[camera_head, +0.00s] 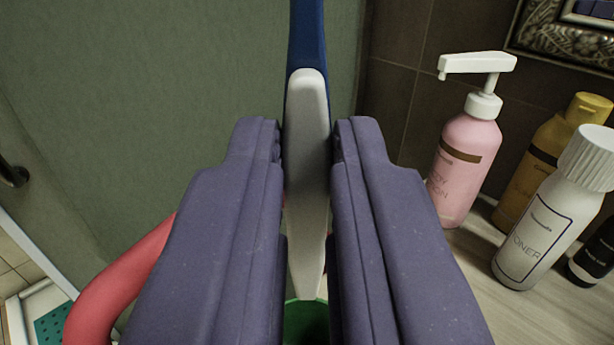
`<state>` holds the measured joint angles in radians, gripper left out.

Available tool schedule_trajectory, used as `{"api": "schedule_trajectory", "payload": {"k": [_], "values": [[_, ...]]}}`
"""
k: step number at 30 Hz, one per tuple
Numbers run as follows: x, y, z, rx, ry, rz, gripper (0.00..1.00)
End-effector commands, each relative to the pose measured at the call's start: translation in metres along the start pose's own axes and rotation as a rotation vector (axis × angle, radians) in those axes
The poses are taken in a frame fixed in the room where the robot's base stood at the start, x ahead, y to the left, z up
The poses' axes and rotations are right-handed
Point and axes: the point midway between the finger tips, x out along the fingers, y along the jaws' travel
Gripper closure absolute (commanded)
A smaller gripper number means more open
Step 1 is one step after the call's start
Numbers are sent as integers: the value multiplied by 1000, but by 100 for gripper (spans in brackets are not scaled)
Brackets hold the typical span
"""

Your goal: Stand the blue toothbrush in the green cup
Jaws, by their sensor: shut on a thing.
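My gripper (307,150) is shut on the blue toothbrush (306,35). Its blue part runs up out of the top of the view, and its white part (307,180) lies between the two purple fingers and points down. A small part of the green cup (306,322) shows at the bottom middle, below the fingers and beyond the toothbrush's lower end. Most of the cup is hidden by my gripper. I cannot tell whether the toothbrush's lower end is over the cup's opening or inside it.
On the light counter (470,290) at right stand a pink pump bottle (468,160), a white toner bottle (560,215), a yellow bottle (550,150) and a dark bottle (595,255). A red curved thing (110,285) is at lower left. A grey-green wall (170,90) fills the left.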

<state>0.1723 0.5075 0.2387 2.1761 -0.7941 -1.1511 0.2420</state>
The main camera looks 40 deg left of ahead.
Motion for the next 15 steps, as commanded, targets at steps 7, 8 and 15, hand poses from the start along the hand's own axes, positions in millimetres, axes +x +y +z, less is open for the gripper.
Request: {"api": "schedule_trajectory", "payload": {"k": [7, 8, 15], "values": [[0, 0, 28, 1, 0, 0, 100], [0, 0, 31, 2, -1, 0, 100], [0, 0, 54, 0, -1, 1, 100]]}}
